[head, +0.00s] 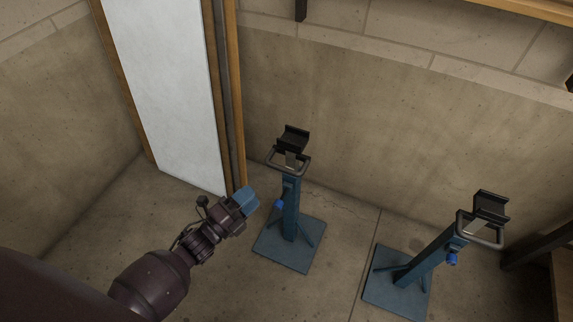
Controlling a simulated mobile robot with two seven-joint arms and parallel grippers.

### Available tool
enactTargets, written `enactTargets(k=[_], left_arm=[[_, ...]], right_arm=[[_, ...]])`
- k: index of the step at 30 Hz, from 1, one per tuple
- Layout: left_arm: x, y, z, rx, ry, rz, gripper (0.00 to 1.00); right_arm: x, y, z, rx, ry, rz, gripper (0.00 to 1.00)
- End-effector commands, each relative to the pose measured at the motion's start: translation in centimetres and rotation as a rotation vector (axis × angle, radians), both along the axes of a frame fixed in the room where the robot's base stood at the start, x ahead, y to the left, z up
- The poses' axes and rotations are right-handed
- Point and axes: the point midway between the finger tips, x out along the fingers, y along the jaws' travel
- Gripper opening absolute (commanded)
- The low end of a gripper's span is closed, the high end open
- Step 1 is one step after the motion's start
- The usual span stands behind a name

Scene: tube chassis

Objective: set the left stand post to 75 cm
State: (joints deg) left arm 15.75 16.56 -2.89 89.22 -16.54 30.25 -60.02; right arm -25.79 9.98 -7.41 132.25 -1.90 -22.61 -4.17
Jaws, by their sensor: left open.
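The left stand (290,212) is a blue post on a square blue base plate (277,258), standing upright on the concrete floor. A black cradle (292,138) tops its post, with a grey loop handle (288,161) just below and a blue knob (279,204) on its left side. A like stand (424,260) is to the right, with its own black cradle and blue knob. My left gripper (247,199) is open, with blue fingers, left of the left stand's post and apart from it in the picture. No height scale is readable. My right gripper is not in view.
A tall white panel (165,80) with wooden edging stands at the back left. A low concrete wall (400,120) runs behind the stands. A dark bench-like structure (545,245) is at the right edge. Bare floor lies between the two stands.

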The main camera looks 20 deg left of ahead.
Motion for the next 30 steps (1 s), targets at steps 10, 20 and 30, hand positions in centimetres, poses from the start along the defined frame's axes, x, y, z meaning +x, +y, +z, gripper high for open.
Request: enactTargets(k=[10, 20, 30], left_arm=[[2.4, -1.0, -0.5, 0.074, -0.08, -0.031, 0.42], [7.1, -3.2, 0.2, 0.072, -0.075, -0.029, 0.42], [10.5, -4.8, 0.8, 0.073, -0.073, -0.029, 0.42]], right_arm=[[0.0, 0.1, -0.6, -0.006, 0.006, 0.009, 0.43], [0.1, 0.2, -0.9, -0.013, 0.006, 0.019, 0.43], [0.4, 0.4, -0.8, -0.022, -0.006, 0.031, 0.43]])
